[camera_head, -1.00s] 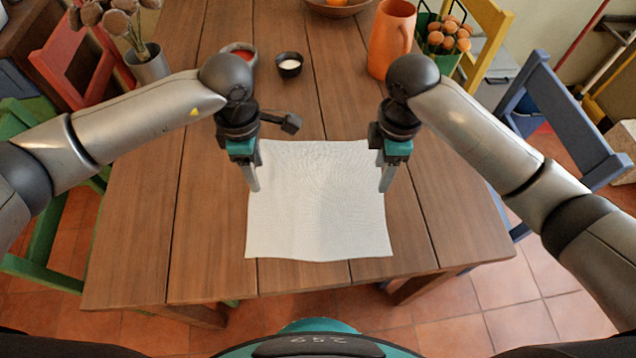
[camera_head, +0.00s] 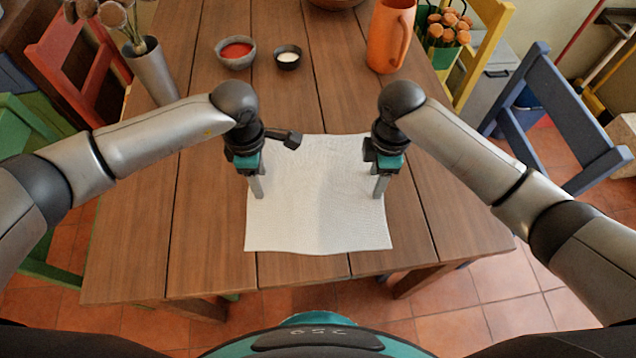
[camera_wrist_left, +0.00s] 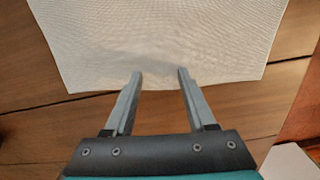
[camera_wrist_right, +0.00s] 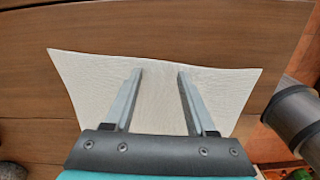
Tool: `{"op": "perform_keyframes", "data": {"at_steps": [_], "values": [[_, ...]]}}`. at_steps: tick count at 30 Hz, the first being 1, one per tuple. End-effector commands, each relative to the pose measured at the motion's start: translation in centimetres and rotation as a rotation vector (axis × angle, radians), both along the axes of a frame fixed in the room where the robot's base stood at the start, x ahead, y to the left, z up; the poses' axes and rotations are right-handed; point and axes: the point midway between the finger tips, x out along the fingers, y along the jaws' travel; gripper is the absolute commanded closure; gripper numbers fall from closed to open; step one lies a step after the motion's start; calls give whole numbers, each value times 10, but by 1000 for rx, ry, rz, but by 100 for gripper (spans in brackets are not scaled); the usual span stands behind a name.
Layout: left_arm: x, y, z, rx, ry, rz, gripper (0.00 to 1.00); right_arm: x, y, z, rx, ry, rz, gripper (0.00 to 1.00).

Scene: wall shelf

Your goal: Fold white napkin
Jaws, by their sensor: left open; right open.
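The white napkin (camera_head: 318,215) lies spread flat and unfolded on the wooden table, with slight waves along its front edge. My left gripper (camera_head: 257,192) is over the napkin's left side, pointing down. My right gripper (camera_head: 380,192) is over its right side, also pointing down. In the left wrist view the open fingers (camera_wrist_left: 160,73) reach over an edge of the napkin (camera_wrist_left: 160,35). In the right wrist view the open fingers (camera_wrist_right: 162,70) are over the napkin (camera_wrist_right: 85,75). Neither gripper holds anything. Whether the fingertips touch the cloth I cannot tell.
At the back stand a bowl with red contents (camera_head: 236,52), a small dark bowl (camera_head: 288,57) and an orange pitcher (camera_head: 391,37). A grey vase (camera_head: 152,72) stands at the back left. The table (camera_head: 205,245) is clear beside the napkin. Chairs surround it.

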Motion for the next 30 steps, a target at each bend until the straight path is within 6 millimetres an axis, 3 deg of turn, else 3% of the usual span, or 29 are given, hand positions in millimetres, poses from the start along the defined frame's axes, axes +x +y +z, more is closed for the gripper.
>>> {"op": "perform_keyframes", "data": {"at_steps": [30], "values": [[-1, 1, -1, 1, 2, 1, 100, 0, 0, 0, -1, 1, 0, 100]]}}
